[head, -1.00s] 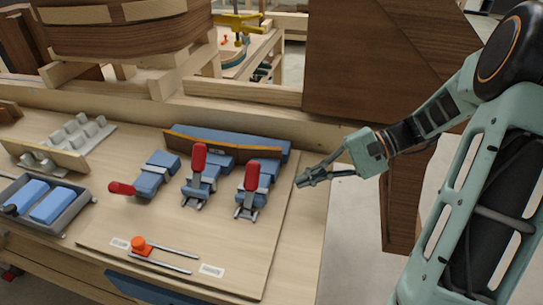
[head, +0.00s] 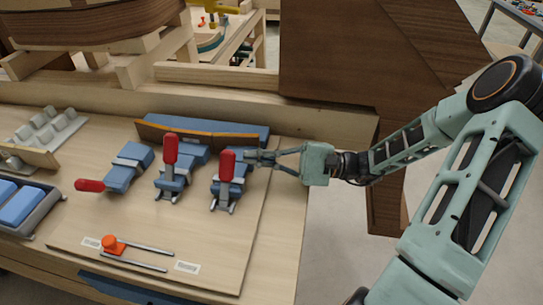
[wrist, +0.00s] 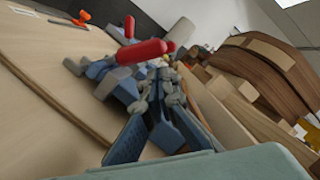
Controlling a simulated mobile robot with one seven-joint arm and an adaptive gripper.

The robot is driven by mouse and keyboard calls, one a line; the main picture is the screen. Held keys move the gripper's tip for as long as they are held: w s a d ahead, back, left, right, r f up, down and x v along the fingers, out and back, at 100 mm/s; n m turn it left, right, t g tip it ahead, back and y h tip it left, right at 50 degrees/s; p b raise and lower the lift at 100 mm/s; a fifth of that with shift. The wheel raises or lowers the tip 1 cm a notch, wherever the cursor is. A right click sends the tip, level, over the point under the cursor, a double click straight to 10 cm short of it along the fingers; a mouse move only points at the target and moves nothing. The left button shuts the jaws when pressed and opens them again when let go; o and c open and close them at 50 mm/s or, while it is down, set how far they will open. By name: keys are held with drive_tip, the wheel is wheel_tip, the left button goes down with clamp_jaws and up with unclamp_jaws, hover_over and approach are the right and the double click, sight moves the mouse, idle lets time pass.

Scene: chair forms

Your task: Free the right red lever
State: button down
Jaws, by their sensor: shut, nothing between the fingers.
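The right red lever (head: 227,164) stands upright on its blue and grey clamp (head: 229,187), at the right end of a row of three. It also shows in the wrist view (wrist: 141,52), just beyond the fingers. My gripper (head: 252,156) is shut and empty, close to the lever's right side in the head view. Its fingers (wrist: 160,95) point toward the clamp in the wrist view. I cannot tell whether the fingertips touch the lever or clamp. The middle red lever (head: 171,150) is also upright. The left red lever (head: 90,185) lies low, pointing left.
Behind the clamps is a blue form with a brown curved strip (head: 195,135). An orange knob (head: 110,244) on metal rails is at the board's front. A grey tray with blue blocks (head: 32,228) stands left. A large brown wooden panel (head: 335,55) rises behind my arm.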

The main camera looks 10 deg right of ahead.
sight(226, 174)
drive_tip(key=shift+w+a+r, duration=0.1)
drive_tip(key=shift+a, duration=0.65)
drive_tip(key=shift+w+a+r, duration=0.1)
drive_tip(key=shift+a, duration=0.65)
